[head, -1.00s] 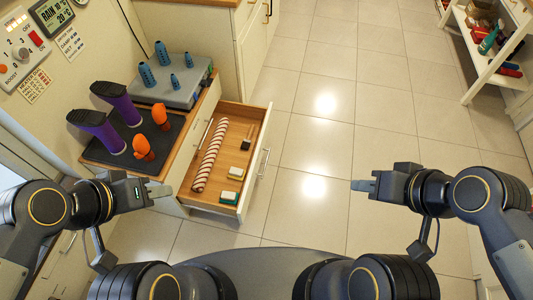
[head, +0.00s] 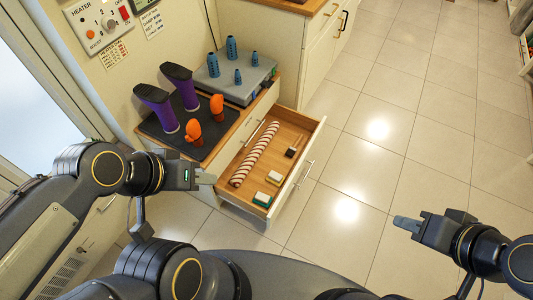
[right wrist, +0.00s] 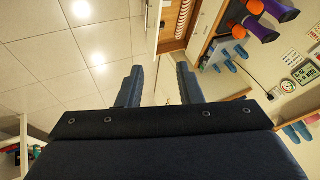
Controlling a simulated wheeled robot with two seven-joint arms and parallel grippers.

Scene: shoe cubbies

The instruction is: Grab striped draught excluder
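The striped draught excluder (head: 256,153) is a long red-and-white roll lying lengthwise in the open wooden drawer (head: 283,138). Part of it also shows at the top of the right wrist view (right wrist: 183,18). My left gripper (head: 207,178) is left of the drawer's near end, apart from the excluder; whether its fingers are parted is hard to see from the side. My right gripper (head: 405,223) is over the floor, well to the right of the drawer. In the right wrist view its two fingers (right wrist: 158,88) are apart with nothing between them.
The drawer also holds a brush (head: 294,145) and small blocks (head: 262,199). On the cabinet top are purple boots (head: 159,108), orange items (head: 193,131) and a grey boot dryer (head: 240,82) with blue nozzles. The tiled floor (head: 400,120) to the right is clear.

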